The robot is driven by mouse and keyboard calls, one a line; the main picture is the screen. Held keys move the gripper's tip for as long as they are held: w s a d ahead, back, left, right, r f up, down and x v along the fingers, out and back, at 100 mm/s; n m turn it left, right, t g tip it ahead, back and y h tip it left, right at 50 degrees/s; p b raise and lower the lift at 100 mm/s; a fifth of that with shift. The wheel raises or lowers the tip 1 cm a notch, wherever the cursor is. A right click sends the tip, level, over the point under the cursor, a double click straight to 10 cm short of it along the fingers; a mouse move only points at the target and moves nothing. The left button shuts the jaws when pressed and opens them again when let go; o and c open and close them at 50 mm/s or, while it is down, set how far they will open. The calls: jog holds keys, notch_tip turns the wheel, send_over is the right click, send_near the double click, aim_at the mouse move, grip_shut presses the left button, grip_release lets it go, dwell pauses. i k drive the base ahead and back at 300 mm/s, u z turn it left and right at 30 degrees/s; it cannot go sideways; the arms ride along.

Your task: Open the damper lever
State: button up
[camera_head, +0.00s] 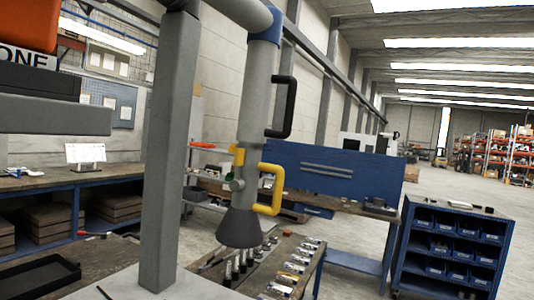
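A light grey extraction tube (256,95) hangs near the middle, from a blue collar at the top to a dark cone hood (240,227). A small yellow lever (238,156), which looks like the damper lever, sits upright along the tube's left side above a round fitting (237,186). A yellow loop handle (278,190) is on the tube's lower right, and a black handle (287,108) is above it. An orange and black body with a grey bar is cut off at the left edge and may be mine. No fingertip pair shows, and nothing visibly touches the lever.
A thick grey post (170,150) stands close, left of the tube. Below the hood is a bench with rows of small parts (290,270). A blue bin cabinet (410,240) stands at right, and workbenches line the left. Open floor lies beyond at right.

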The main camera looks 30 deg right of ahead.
aim_at(236, 185)
jog(key=z, duration=0.45)
jog(key=i, duration=1.25)
jog(key=z, duration=0.25)
